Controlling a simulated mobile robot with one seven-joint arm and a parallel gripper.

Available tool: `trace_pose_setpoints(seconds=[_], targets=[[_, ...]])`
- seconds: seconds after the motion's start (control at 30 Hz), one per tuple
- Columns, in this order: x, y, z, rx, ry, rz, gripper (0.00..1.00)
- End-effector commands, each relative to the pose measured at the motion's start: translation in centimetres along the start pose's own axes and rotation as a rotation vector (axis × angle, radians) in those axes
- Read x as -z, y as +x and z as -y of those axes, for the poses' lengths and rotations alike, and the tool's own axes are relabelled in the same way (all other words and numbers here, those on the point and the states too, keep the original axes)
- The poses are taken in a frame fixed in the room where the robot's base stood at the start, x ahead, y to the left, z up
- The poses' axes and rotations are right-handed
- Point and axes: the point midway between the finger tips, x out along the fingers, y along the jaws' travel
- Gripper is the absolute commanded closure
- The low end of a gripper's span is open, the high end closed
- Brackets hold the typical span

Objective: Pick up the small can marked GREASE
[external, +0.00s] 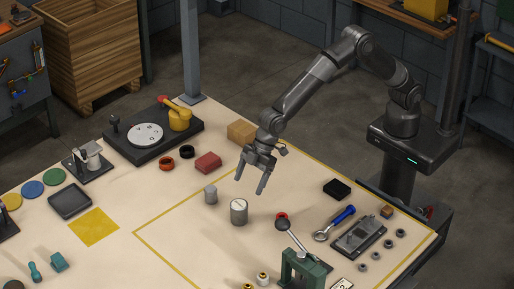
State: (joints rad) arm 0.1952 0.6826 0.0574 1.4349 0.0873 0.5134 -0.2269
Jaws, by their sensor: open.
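Two small grey cylinders stand upright on the pale work table. The larger one (239,212) has a light top with a mark on it, and the smaller one (210,195) stands behind it to the left. No lettering is readable at this size, so I cannot tell which is marked GREASE. My gripper (251,187) points down with its two fingers apart and nothing between them. In the picture it is just above and slightly right of the larger cylinder, apart from it. Its exact height above the table is hard to judge.
A red block (208,162) and a cardboard-coloured box (242,132) lie behind my gripper. A green press (302,270) with a long lever stands in front, right of the cylinders. A blue-handled tool (336,221) lies to the right.

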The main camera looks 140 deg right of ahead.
Motion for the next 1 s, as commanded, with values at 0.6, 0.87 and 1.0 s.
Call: trace_pose_setpoints(seconds=[0.6, 0.87, 1.0], targets=[[0.1, 7.1, -0.3, 0.000, 0.002, -0.002, 0.21], [0.1, 9.8, 0.2, 0.000, 0.002, 0.000, 0.21], [0.2, 11.5, 0.3, 0.000, 0.003, -0.002, 0.21]])
